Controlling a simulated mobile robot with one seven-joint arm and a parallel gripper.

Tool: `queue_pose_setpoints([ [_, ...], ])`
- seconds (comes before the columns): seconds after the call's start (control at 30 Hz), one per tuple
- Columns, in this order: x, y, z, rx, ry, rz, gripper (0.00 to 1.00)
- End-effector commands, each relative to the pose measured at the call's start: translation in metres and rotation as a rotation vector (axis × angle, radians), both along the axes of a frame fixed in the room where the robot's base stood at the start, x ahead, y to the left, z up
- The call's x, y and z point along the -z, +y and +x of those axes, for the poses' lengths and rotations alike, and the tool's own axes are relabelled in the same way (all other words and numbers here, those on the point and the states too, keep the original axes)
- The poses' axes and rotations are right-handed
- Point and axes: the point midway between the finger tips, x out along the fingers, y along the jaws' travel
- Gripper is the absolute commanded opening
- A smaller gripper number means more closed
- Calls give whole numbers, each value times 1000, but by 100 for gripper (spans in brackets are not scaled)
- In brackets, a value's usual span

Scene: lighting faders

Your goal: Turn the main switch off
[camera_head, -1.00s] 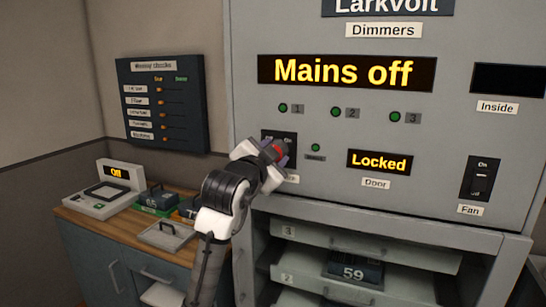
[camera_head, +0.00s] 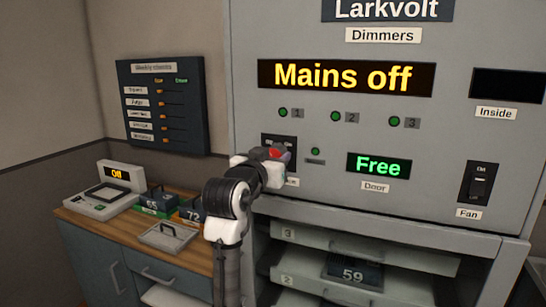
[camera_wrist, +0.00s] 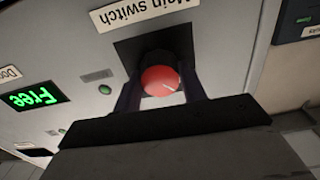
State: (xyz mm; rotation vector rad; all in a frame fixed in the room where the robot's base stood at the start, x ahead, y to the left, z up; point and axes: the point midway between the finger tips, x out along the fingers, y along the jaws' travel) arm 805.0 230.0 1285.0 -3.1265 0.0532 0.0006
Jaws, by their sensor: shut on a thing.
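The main switch is a round red knob (camera_wrist: 160,81) on a black square plate (camera_wrist: 180,43), with a "Main switch" label (camera_wrist: 142,10) beside it in the wrist view. My gripper (camera_wrist: 162,88) has a finger on each side of the knob and is shut on it. In the head view the knob (camera_head: 279,154) shows just at my gripper (camera_head: 270,154), which hides much of its plate. The large display (camera_head: 347,77) reads "Mains off". The door display (camera_head: 379,166) reads "Free" in green.
Below the panel are open shelves with a module marked 59 (camera_head: 353,273). A fan switch (camera_head: 479,183) is at the right. On the left, a wooden counter (camera_head: 99,223) holds a scale-like device (camera_head: 105,190), modules and a grey tray (camera_head: 166,235). A checks board (camera_head: 160,104) hangs above.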

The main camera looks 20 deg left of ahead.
Motion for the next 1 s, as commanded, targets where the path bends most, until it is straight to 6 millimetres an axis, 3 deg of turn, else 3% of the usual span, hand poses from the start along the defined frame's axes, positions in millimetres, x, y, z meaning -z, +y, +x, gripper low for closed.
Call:
queue_pose_setpoints([
  [0.57,1,0,0,1,3,-33,19],
  [0.6,1,0,0,1,3,-33,45],
  [0.73,1,0,0,0,2,-32,62],
  [1.0,0,0,0,0,1,-30,63],
])
